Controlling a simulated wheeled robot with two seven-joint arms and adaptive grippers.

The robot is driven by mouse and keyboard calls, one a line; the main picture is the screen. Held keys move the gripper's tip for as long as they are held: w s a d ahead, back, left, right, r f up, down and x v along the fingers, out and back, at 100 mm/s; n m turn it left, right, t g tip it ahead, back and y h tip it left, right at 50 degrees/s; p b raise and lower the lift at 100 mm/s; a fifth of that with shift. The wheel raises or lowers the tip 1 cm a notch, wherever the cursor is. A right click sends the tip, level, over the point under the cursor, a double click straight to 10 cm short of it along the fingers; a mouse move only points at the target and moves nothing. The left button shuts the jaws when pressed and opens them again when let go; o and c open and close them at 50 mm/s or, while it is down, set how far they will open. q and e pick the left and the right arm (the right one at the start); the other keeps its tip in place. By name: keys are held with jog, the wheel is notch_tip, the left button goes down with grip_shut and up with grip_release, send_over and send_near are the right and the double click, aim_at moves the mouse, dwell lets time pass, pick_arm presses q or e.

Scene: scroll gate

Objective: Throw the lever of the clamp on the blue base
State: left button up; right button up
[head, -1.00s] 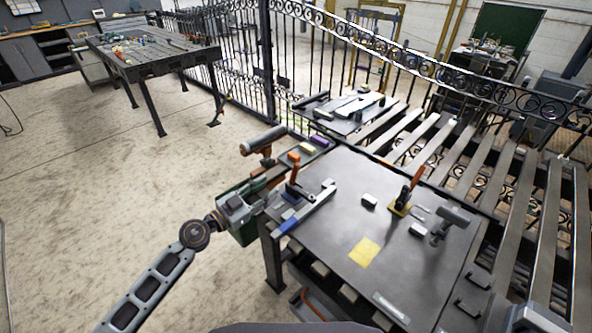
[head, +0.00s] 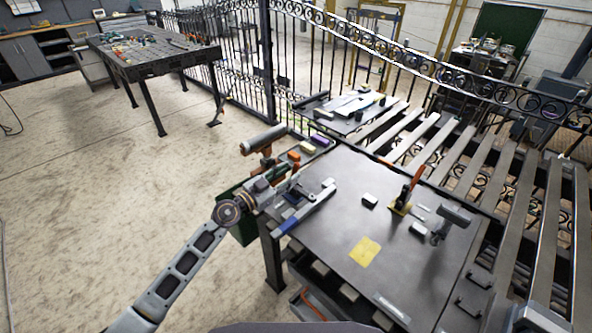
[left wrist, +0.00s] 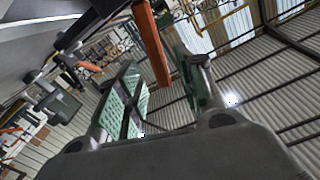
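The clamp on the blue base (head: 291,198) stands at the left edge of the dark worktable in the head view, partly hidden by my left gripper. Its orange lever (head: 296,166) points up beside the gripper. My left gripper (head: 284,184) is at the clamp, coming in from the left. In the left wrist view the green-padded fingers (left wrist: 160,92) are apart, and an orange lever (left wrist: 150,42) shows between them. A gap shows on the right side of the lever; contact on the left side cannot be told. My right gripper is not in view.
A second clamp on a yellow base (head: 401,208) with a raised orange lever stands at right on the worktable (head: 330,245). A grey bar with a blue end (head: 305,212) lies close to my left gripper. A drill-like tool (head: 263,142) stands behind it. An iron fence (head: 330,70) runs behind.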

aim_at(294, 171)
pick_arm(q)
jog(key=shift+b+x, duration=0.3)
jog(key=shift+x, duration=1.95)
grip_shut()
